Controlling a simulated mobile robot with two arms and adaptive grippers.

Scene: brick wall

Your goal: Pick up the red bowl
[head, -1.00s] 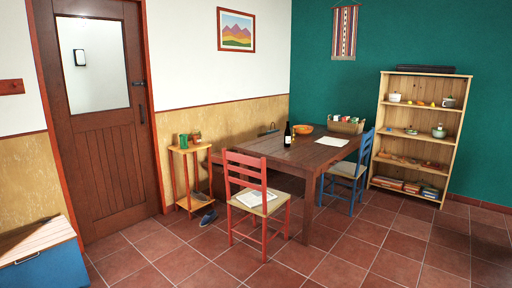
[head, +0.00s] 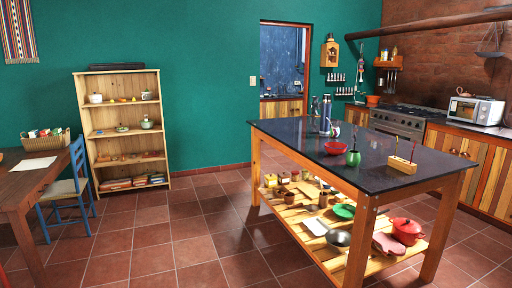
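A red bowl (head: 335,148) sits on the dark top of the kitchen island (head: 400,172), right of the middle of the head view. A green pot-like vessel (head: 353,158) stands just in front of it and to its right. Tall bottle-like items (head: 320,115) stand behind it. Neither of my grippers is in view.
The island's lower shelf holds a red pot (head: 407,231), a green plate and other kitchenware. A shelf unit (head: 164,131) stands at the teal wall. A table (head: 14,187) and blue chair (head: 70,187) are at left. Tiled floor (head: 190,235) is clear between them and the island.

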